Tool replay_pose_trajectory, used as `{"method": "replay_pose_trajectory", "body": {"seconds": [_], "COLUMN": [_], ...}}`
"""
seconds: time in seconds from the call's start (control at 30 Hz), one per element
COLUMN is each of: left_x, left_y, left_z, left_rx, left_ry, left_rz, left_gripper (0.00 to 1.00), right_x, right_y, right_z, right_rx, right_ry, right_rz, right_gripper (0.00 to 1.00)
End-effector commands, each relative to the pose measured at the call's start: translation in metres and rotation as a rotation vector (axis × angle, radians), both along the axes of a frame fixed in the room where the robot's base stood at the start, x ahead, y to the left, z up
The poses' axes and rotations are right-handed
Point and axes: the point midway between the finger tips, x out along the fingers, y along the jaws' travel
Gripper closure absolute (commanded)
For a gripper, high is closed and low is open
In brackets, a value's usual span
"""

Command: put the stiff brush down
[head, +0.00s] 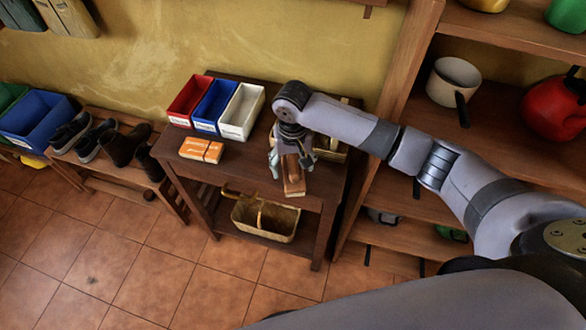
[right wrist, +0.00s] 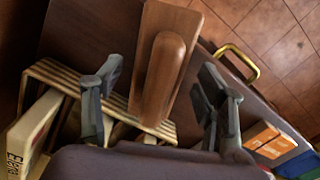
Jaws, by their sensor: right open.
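The stiff brush (head: 293,178) has a brown wooden back with a raised rounded grip; its bristles are hidden. In the head view it lies at the front part of the dark side table (head: 232,172), below my right gripper (head: 290,158). In the right wrist view the brush (right wrist: 165,62) shows between the two fingers of my right gripper (right wrist: 160,88). The fingers stand wide apart, with a gap on each side of the brush. I cannot tell whether its underside rests fully on the tabletop. My left gripper is not in view.
Red (head: 188,100), blue (head: 214,105) and white (head: 242,112) bins stand at the table's back left. Orange boxes (head: 201,150) lie before them. A slatted wooden item (right wrist: 62,78) is close beside the gripper. A basket (head: 266,220) sits on the lower shelf. Shelving (head: 400,70) rises right.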

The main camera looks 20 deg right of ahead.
Motion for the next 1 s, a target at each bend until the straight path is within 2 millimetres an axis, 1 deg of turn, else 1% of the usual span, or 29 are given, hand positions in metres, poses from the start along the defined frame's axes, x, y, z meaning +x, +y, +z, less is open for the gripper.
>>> {"method": "replay_pose_trajectory", "body": {"seconds": [0.03, 0.2, 0.3, 0.43, 0.6, 1.0], "left_x": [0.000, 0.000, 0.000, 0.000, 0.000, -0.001], "left_y": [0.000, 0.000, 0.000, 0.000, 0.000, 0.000], "left_z": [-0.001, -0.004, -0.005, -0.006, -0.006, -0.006], "left_rx": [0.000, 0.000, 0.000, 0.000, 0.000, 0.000], "left_ry": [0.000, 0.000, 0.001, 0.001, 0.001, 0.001], "left_rz": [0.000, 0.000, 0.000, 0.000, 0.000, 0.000], "left_gripper": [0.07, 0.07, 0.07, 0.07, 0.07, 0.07], "right_x": [0.001, 0.001, 0.001, 0.001, 0.000, 0.000], "right_y": [0.000, 0.001, 0.001, 0.000, 0.000, 0.000], "right_z": [0.011, 0.049, 0.068, 0.086, 0.096, 0.097], "right_rx": [0.001, 0.002, 0.001, 0.001, 0.000, 0.000], "right_ry": [-0.005, -0.005, -0.003, -0.002, 0.001, 0.000], "right_rz": [0.001, 0.002, 0.001, 0.000, 0.001, 0.000], "right_gripper": [0.34, 0.34, 0.34, 0.34, 0.34, 0.34]}}
